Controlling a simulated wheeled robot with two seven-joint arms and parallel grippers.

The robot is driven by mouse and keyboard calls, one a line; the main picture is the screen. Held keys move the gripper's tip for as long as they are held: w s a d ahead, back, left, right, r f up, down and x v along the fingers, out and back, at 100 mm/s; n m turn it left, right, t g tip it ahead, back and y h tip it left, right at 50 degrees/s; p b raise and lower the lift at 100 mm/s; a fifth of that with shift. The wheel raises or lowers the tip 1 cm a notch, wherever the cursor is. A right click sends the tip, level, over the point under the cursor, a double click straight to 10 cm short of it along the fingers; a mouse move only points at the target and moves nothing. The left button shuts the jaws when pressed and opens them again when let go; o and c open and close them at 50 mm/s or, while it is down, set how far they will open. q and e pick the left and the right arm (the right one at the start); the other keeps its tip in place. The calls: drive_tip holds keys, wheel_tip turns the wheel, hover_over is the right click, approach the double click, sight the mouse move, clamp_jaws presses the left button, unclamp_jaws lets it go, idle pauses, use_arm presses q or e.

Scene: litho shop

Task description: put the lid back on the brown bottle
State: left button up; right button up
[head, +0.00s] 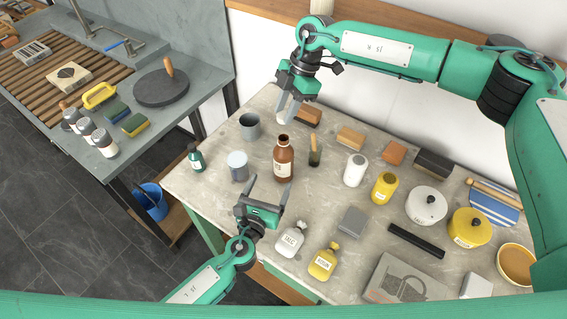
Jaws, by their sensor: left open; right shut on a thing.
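The brown bottle (284,164) stands upright on the stone-topped table, with a pale label and its dark mouth uncovered. My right gripper (289,108) comes down from above, behind the bottle and a little above its mouth. It is shut on a small pale thing that looks like the lid (282,118), partly hidden by the fingers. The lid is apart from the bottle. My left gripper (266,190) is open and empty, just in front of the bottle and apart from it, its fingers pointing up in the picture.
A white-lidded jar (238,167), a grey mug (250,127) and a green bottle (196,158) stand left of the bottle. A wood-handled tool (315,152) and a white bottle (355,170) stand right. Labelled bags (290,240) lie in front.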

use_arm(q)
drive_tip(key=shift+d, duration=0.15)
drive_tip(key=shift+w, duration=0.1)
drive_tip(key=x, duration=1.2)
drive_tip(key=shift+f, duration=0.1)
drive_tip(key=c, duration=1.5)
use_arm(e)
hover_over(280, 144)
drive_tip(key=w+d, duration=0.2)
drive_tip(key=shift+s+a+f, duration=0.1)
drive_tip(key=shift+s+f, duration=0.05)
drive_tip(key=shift+f, duration=1.1)
drive_tip(key=shift+s+a+f, duration=0.1)
drive_tip(key=shift+f, duration=1.1)
drive_tip(key=shift+f, duration=0.9)
drive_tip(key=shift+f, duration=0.55)
